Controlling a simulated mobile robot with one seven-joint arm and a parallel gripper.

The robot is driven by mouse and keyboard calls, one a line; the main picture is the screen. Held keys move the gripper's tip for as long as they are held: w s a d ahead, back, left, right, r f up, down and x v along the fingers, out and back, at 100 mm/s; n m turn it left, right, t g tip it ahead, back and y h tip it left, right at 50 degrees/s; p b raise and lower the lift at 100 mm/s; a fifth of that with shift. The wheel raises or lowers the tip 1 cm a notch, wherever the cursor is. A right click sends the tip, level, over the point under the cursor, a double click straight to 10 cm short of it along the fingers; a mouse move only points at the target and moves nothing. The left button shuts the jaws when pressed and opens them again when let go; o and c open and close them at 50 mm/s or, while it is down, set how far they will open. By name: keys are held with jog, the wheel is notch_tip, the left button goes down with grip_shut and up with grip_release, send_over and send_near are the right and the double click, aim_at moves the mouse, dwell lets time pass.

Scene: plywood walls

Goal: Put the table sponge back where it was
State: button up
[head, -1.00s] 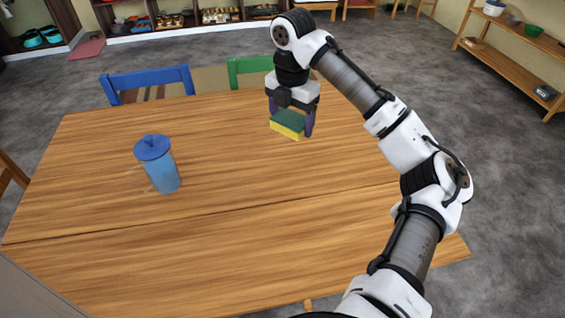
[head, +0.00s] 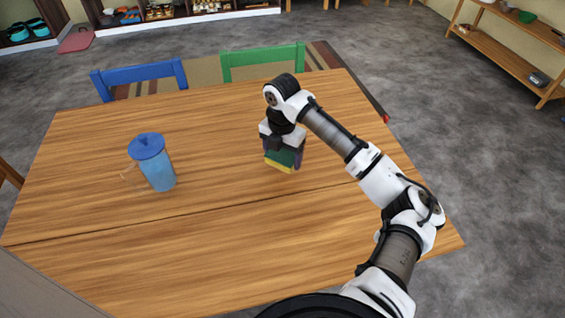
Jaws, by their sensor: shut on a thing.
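The sponge (head: 280,165), green on top with a yellow layer below, is between the fingers of my gripper (head: 284,157). My gripper points down and is shut on the sponge, over the right-centre part of the wooden table (head: 130,245). The fingers partly cover the sponge. I cannot tell whether the sponge touches the table top or hangs just above it.
A blue lidded pitcher (head: 153,165) stands on the table to the left of my gripper. A blue chair (head: 140,73) and a green chair (head: 262,60) stand at the far edge. The table's front and middle are clear.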

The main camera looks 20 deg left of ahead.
aim_at(282, 165)
jog(key=shift+f+p, duration=0.35)
jog(key=shift+f, duration=1.85)
jog(key=shift+f, duration=0.1)
jog(key=o, duration=1)
jog(key=shift+c, duration=0.2)
notch_tip(282, 165, up, 12)
jog(key=shift+r+b, duration=0.2)
jog(key=shift+b, duration=1.05)
